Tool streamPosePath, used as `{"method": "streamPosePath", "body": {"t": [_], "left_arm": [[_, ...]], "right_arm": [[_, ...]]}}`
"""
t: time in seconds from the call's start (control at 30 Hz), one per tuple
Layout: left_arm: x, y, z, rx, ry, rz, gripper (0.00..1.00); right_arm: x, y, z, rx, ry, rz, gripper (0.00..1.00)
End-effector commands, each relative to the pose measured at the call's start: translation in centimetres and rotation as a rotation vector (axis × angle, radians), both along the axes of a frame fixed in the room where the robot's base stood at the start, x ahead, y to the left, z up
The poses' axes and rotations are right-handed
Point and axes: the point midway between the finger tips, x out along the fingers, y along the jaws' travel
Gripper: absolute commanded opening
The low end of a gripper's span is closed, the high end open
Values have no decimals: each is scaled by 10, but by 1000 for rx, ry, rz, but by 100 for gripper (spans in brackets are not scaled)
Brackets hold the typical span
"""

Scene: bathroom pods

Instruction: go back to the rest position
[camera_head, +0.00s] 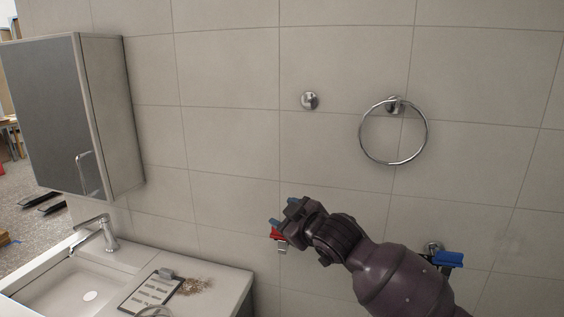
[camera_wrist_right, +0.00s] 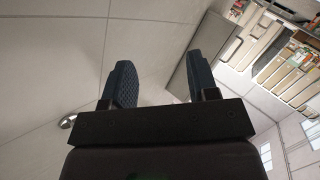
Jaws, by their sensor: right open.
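My right arm comes in from the bottom right of the head view, and its gripper (camera_head: 281,229) is raised in front of the tiled wall. In the right wrist view the two dark fingers of this gripper (camera_wrist_right: 158,85) stand apart with nothing between them. A red thing (camera_head: 277,235) shows beside the gripper in the head view, with a small metal part under it. I cannot tell whether it touches the gripper. My left gripper is in neither view.
A chrome towel ring (camera_head: 362,147) and a round knob (camera_head: 310,100) are on the wall. A mirrored cabinet (camera_head: 55,115) hangs at left above a sink (camera_head: 40,285) with a faucet (camera_head: 108,235). A clipboard (camera_head: 150,293) lies on the counter. A blue thing (camera_head: 449,258) is behind my arm.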

Motion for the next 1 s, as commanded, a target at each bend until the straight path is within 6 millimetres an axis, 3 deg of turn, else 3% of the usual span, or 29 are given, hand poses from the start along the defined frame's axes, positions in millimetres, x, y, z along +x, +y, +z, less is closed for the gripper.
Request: {"method": "streamPosePath", "body": {"t": [0.27, 0.57, 0.77, 1.0], "left_arm": [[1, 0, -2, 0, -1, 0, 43], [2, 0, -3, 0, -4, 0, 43], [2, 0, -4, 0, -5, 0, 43], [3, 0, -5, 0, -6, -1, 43]], "right_arm": [[-33, -46, -51, 217, -22, -76, 54], [-79, -114, -118, 347, -7, -229, 54], [-122, -162, -172, 377, 42, -360, 54], [-192, -217, -246, 373, 165, -533, 54]]}}
